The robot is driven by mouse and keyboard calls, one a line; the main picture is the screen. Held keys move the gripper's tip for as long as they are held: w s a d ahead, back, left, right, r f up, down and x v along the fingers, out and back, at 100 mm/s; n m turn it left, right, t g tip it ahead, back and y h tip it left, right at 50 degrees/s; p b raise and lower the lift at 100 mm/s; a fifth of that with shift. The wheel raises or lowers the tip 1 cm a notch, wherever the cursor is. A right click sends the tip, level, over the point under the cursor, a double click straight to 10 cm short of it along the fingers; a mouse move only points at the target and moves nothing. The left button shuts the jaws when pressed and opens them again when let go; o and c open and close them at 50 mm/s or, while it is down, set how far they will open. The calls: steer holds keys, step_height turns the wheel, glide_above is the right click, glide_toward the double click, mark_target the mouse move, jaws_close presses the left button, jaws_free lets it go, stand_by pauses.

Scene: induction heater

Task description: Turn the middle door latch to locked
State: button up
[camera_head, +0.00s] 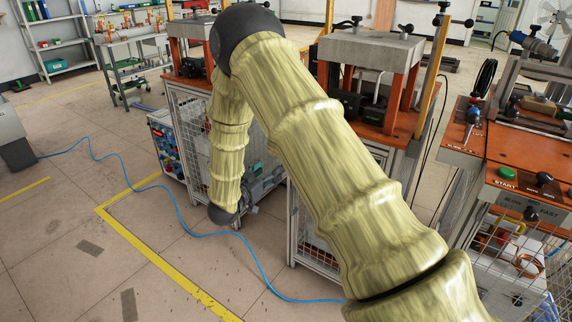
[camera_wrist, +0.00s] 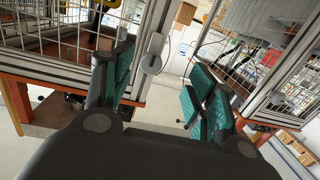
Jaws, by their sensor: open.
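In the wrist view a small light-grey door latch (camera_wrist: 151,64) sits on an aluminium frame post (camera_wrist: 155,22), with a short knob-like part at its upper end. I cannot tell whether it is locked. My gripper (camera_wrist: 158,88) is open and empty, its two teal-padded fingers spread wide. The latch shows beyond the gap, nearer the left finger, and looks clear of both fingers. In the head view my gripper (camera_head: 258,172) is low between two machine cabinets, partly covered by my arm. I cannot make out the latch there.
Wire-mesh panels (camera_wrist: 62,40) flank the post. An orange-topped press station (camera_head: 375,118) stands right of my gripper, and a control box (camera_head: 166,148) left of it. A blue hose (camera_head: 185,226) crosses the floor. The tiled floor at left is mostly free.

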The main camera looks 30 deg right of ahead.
steer(key=shift+m+g+h, duration=0.5)
steer(key=shift+m, duration=0.3)
steer(key=x, duration=0.4)
steer(key=r+b+x, duration=0.1)
steer(key=x, duration=0.2)
steer(key=r+x, duration=0.1)
steer(key=x, duration=0.3)
steer(key=shift+w+d+b, duration=0.25)
steer(key=shift+d+b, duration=0.05)
steer(key=shift+b, duration=0.1)
steer(key=shift+r, duration=0.1)
steer(key=c, duration=1)
